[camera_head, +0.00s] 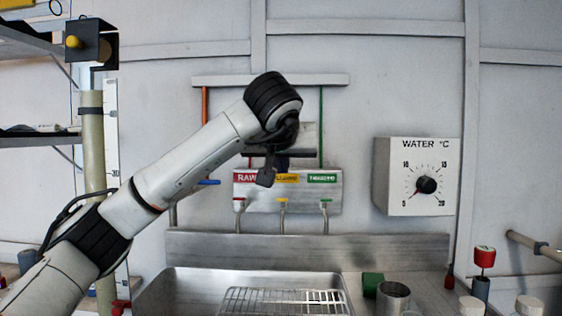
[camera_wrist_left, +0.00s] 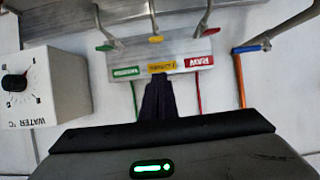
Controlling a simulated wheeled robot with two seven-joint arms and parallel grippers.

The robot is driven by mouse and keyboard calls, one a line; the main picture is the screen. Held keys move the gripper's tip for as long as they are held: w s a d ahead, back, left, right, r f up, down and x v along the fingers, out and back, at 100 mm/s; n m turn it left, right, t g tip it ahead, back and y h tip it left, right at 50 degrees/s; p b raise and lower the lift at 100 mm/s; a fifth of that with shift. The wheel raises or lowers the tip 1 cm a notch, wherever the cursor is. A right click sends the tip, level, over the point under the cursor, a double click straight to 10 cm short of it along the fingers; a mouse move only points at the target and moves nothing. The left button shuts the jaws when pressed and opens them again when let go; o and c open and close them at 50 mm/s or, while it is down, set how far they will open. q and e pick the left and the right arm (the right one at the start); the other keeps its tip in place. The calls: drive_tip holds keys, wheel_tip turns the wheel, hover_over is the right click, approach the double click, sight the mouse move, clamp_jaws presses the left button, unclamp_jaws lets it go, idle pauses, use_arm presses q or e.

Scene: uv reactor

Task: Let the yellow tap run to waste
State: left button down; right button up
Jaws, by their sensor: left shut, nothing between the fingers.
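The tap panel (camera_head: 262,196) on the back wall carries red RAW, yellow and green labels, with three small taps below. The yellow tap (camera_head: 282,202) is the middle one; its yellow handle also shows in the left wrist view (camera_wrist_left: 156,38), where the scene is upside down. Its spout hangs over the sink (camera_head: 190,285). I see no clear stream of water. My left gripper (camera_head: 283,165) is shut and empty, its dark fingers pointing at the panel; in the left wrist view its tips (camera_wrist_left: 158,85) overlap the yellow label's edge, apart from the handle. My right gripper is not in view.
A wire rack (camera_head: 283,300) lies in the sink. A green block (camera_head: 372,284) and a steel cup (camera_head: 393,297) stand to its right. A WATER °C dial box (camera_head: 417,177) is on the wall at right. A blue-handled valve (camera_head: 208,182) is left of the panel.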

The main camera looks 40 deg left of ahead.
sight(282, 200)
use_arm(q)
drive_tip(key=x, duration=0.4)
wheel_tip(282, 200, down, 3)
drive_tip(key=shift+s+d+r+b, duration=0.1)
drive_tip(key=shift+r+b, duration=0.05)
drive_tip(key=shift+b, duration=0.35)
drive_tip(key=shift+s+d+f, duration=0.1)
drive_tip(key=shift+s+f, duration=0.05)
drive_tip(key=shift+f, duration=0.4)
drive_tip(key=shift+d, duration=0.1)
